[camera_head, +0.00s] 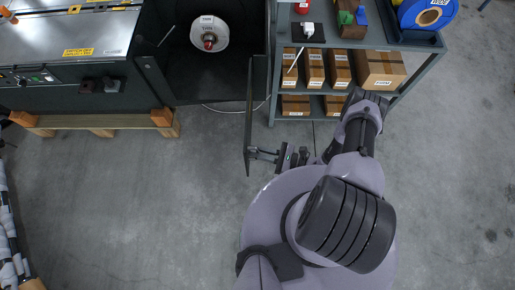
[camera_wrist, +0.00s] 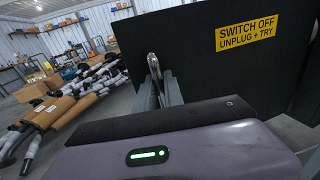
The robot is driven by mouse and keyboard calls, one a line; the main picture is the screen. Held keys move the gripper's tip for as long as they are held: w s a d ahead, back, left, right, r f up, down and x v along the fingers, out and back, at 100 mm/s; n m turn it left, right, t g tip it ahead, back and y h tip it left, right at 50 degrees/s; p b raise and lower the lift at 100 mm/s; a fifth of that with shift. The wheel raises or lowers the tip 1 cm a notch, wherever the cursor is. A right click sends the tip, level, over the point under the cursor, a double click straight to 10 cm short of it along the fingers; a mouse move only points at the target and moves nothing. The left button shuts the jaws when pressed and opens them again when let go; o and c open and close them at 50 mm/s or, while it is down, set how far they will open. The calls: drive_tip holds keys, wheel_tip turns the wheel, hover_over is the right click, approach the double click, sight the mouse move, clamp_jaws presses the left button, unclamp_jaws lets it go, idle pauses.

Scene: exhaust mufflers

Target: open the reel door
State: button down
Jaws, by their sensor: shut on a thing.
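The reel door (camera_head: 249,118) is a dark panel that stands swung out from the cabinet, its free end toward me. In the wrist view the door (camera_wrist: 205,65) fills the upper right and bears a yellow label reading "SWITCH OFF UNPLUG + TRY". My gripper (camera_head: 254,153) is at the door's free end, on its right side. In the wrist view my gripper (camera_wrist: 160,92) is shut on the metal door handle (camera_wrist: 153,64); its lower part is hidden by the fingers. The white reel (camera_head: 209,32) shows inside the dark cabinet (camera_head: 185,75).
A shelf unit (camera_head: 346,45) with several cardboard boxes (camera_head: 380,69) stands right of the door, close to my arm. A machine (camera_head: 70,85) on wooden beams (camera_head: 100,121) is at the left. The grey floor left of the door is clear, apart from a thin cable (camera_head: 225,110).

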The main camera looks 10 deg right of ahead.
drive_tip(key=c, duration=1.5)
unclamp_jaws()
drive_tip(key=shift+o, duration=0.2)
drive_tip(key=p+v, duration=0.1)
drive_tip(key=v, duration=1.6)
drive_tip(key=shift+d, duration=0.25)
